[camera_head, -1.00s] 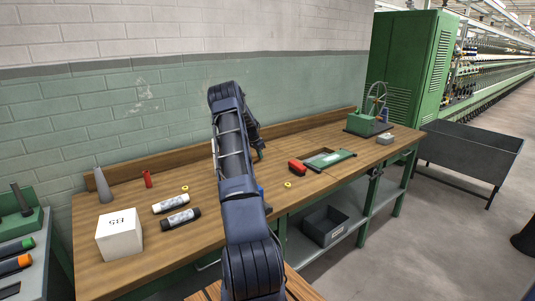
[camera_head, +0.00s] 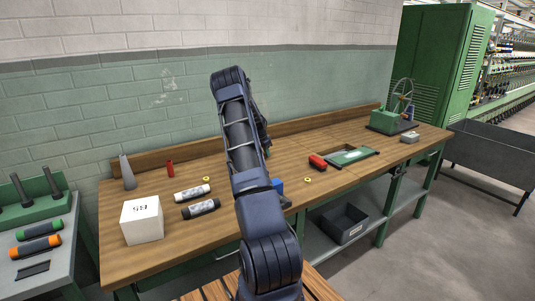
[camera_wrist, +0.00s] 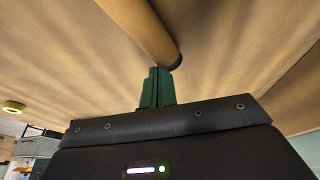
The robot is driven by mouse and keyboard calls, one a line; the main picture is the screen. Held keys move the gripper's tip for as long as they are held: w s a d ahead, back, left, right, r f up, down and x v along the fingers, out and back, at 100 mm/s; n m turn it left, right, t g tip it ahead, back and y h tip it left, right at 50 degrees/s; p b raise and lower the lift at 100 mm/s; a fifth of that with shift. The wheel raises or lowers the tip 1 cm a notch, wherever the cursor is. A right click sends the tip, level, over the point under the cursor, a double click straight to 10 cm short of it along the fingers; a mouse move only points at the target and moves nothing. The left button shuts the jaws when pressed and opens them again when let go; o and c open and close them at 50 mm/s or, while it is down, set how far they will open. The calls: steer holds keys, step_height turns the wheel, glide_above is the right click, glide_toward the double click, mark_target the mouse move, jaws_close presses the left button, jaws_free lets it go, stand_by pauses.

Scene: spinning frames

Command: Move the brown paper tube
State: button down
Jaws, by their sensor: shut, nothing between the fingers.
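The brown paper tube (camera_wrist: 140,25) lies on the wooden tabletop in the wrist view, running from the top edge down to a dark-rimmed end. My gripper (camera_wrist: 157,88) shows its green fingers together, shut and empty, just below that end in the picture. Whether the fingertips touch the tube cannot be told. In the head view my arm reaches over the workbench (camera_head: 130,270), and only a little green of the fingers shows behind it. The tube is not visible there, apparently hidden by the arm.
A white box (camera_head: 142,220), a white tube (camera_head: 192,193), a black tube (camera_head: 201,209), a grey cone (camera_head: 127,172) and a red cone (camera_head: 170,168) stand or lie left of my arm. A backboard (camera_head: 190,148) edges the wall.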

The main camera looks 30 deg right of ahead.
steer(key=shift+d, duration=0.55)
steer(key=d, duration=0.2)
steer(key=shift+w+d+r, duration=0.1)
steer(key=shift+d+r, duration=0.25)
steer(key=shift+d, duration=0.05)
steer(key=s+a+r+n+t+y, duration=0.15)
steer(key=s+a+r, duration=0.25)
steer(key=a+r, duration=0.6)
steer(key=s+a+r+n, duration=0.2)
steer(key=s+a+r, duration=0.2)
steer(key=a+r, duration=0.55)
steer(key=s+a+r+n+t+y, duration=0.2)
steer(key=s+a+r+n, duration=0.3)
steer(key=s+a+r, duration=0.75)
steer(key=s+a+f+n, duration=0.1)
steer(key=s+a+n, duration=0.2)
steer(key=s, duration=0.6)
steer(key=s+a+f+n, duration=0.1)
steer(key=s+a+n, duration=0.2)
steer(key=s+a, duration=0.5)
steer(key=s+a+n+t, duration=0.1)
steer(key=s+a+n, duration=0.2)
steer(key=s+a, duration=0.3)
steer(key=s, duration=0.5)
steer(key=shift+s+a+f, duration=0.25)
steer(key=shift+s+f, duration=0.05)
steer(key=shift+f, duration=0.1)
